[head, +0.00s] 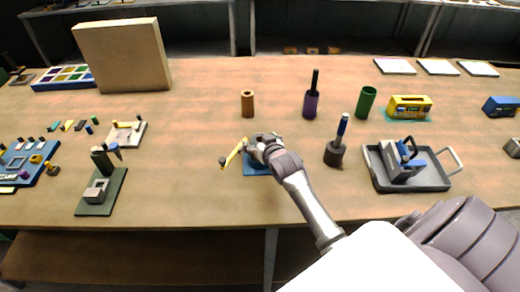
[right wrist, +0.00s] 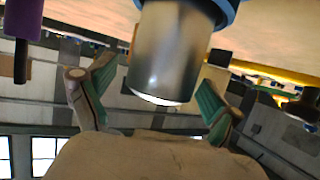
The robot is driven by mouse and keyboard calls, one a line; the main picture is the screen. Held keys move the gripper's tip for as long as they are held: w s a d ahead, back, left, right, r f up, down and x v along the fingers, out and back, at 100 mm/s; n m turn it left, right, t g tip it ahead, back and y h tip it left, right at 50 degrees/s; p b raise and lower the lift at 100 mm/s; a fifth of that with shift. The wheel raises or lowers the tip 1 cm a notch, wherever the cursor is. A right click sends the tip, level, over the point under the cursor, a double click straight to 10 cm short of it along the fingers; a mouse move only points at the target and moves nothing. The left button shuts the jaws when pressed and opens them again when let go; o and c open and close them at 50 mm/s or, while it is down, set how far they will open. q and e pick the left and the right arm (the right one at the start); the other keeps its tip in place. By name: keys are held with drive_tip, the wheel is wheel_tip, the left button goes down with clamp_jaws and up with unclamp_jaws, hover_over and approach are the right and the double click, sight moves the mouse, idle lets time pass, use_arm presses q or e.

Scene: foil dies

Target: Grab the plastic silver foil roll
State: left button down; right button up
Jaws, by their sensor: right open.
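The silver foil roll (right wrist: 170,55) is a shiny metallic cylinder in the right wrist view, with a blue base (right wrist: 226,12) at its far end. The green-padded fingers of my right gripper (right wrist: 155,82) are open, one on each side of the roll, with a gap visible on both sides. My left gripper is not in view.
A yellow bar (head: 235,152) is just left of my right gripper. A brown cylinder (head: 247,103) stands behind it. A dark post with a blue handle (head: 337,145) and a grey tray (head: 433,181) are to the right.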

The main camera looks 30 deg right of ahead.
drive_tip(key=c, duration=1.3)
drive_tip(key=shift+r, duration=0.1)
drive_tip(key=shift+c, duration=0.7)
